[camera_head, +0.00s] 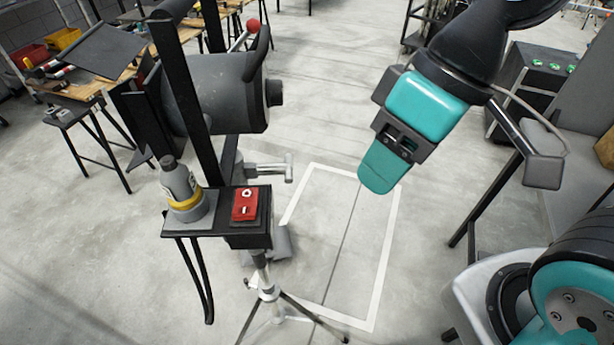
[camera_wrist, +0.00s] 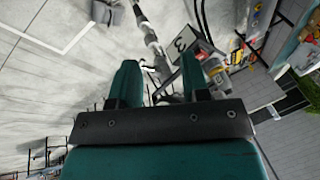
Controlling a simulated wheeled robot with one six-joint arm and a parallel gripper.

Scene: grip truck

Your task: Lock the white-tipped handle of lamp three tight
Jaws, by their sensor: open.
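A black lamp (camera_head: 225,95) with a red ball knob stands on a tripod in the left half of the head view. A pale metal handle (camera_head: 270,171) sticks out to the right of its post, with a light crosspiece at the end. In the wrist view a plate marked 3 (camera_wrist: 181,45) shows beyond the fingers, and a small white-tipped handle (camera_wrist: 148,65) shows near the gap between them. My gripper (camera_head: 378,170) is to the right of the handle, apart from it, fingers pointing down. In the wrist view its fingers (camera_wrist: 160,82) are spread, with nothing held.
A small shelf on the lamp stand holds a grey bottle-shaped thing (camera_head: 180,188) with a yellow band and a red switch box (camera_head: 246,203). The tripod legs (camera_head: 275,300) spread below. A white-outlined floor area (camera_head: 345,235) is clear. Work tables stand behind at left.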

